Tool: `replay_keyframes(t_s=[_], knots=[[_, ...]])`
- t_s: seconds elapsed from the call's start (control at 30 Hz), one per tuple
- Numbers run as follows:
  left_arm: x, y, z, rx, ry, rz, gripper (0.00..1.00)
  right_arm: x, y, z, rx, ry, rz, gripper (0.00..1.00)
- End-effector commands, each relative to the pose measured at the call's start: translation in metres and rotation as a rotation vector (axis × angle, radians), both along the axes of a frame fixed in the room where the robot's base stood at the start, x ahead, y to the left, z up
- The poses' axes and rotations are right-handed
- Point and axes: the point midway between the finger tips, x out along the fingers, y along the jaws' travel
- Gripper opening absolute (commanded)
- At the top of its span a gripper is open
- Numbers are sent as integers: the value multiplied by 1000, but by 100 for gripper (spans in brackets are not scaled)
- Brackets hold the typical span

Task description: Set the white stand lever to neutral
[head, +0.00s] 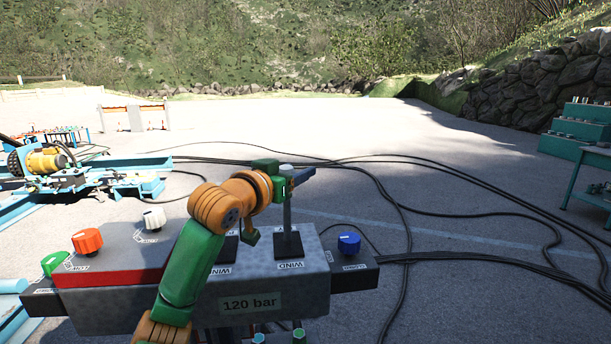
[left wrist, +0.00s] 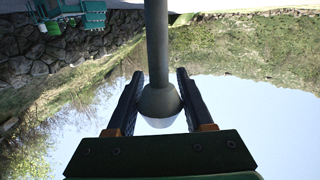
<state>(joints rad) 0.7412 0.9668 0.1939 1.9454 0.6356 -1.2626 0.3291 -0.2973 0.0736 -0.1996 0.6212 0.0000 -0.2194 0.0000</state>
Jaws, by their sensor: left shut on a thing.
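A grey lever (head: 287,215) stands about upright on the right part of the control console (head: 310,290), above a label reading WIND. Its top is a pale, whitish knob (head: 286,167). My left gripper (head: 290,180) is shut on this lever near its top. In the left wrist view the lever shaft (left wrist: 156,45) runs down between the two fingers, and its rounded knob (left wrist: 159,102) with a white end sits between them. A second WIND label (head: 220,271) is to the left; my left arm hides most of what is above it. My right gripper is not in view.
The console also carries a white knob (head: 153,218), a red knob (head: 87,241), a green knob (head: 54,263) and a blue knob (head: 349,243). A plate reads 120 bar (head: 251,303). Black cables (head: 400,215) lie on the ground to the right. Yellow machinery (head: 45,161) stands at left.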

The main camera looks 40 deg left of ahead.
Motion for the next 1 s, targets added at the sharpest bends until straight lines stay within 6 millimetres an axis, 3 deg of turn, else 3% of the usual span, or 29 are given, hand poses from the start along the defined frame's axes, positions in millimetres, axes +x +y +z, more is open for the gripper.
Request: replay_keyframes(t_s=[1.0], knots=[[2,0,-9,-7,24,1,0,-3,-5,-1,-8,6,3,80]])
